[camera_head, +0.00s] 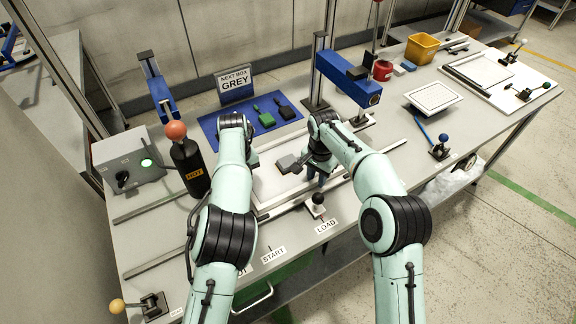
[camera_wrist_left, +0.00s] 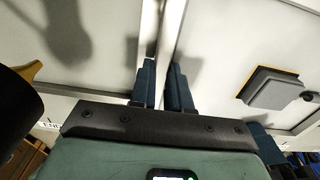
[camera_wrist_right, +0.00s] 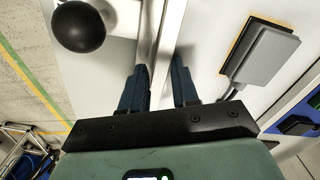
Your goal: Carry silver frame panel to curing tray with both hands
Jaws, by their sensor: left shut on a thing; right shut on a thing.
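The silver frame panel (camera_head: 268,187) is a pale sheet with a thin metal edge, low over the near middle of the bench; I cannot tell whether it touches the bench. My left gripper (camera_wrist_left: 163,75) is shut on one edge of the frame; in the head view its fingers are mostly hidden by my arm. My right gripper (camera_wrist_right: 158,75) is shut on another edge and also shows in the head view (camera_head: 317,172). A grey block with an orange edge lies on the panel side in the right wrist view (camera_wrist_right: 263,52). I cannot tell for certain which board is the curing tray.
A black HOT bottle (camera_head: 188,165) stands close left of my left arm. A black-knobbed clamp (camera_head: 317,203) stands beside my right gripper. A blue mat (camera_head: 213,127) and blue press (camera_head: 347,80) lie beyond. A board with clamps (camera_head: 470,72) is far right.

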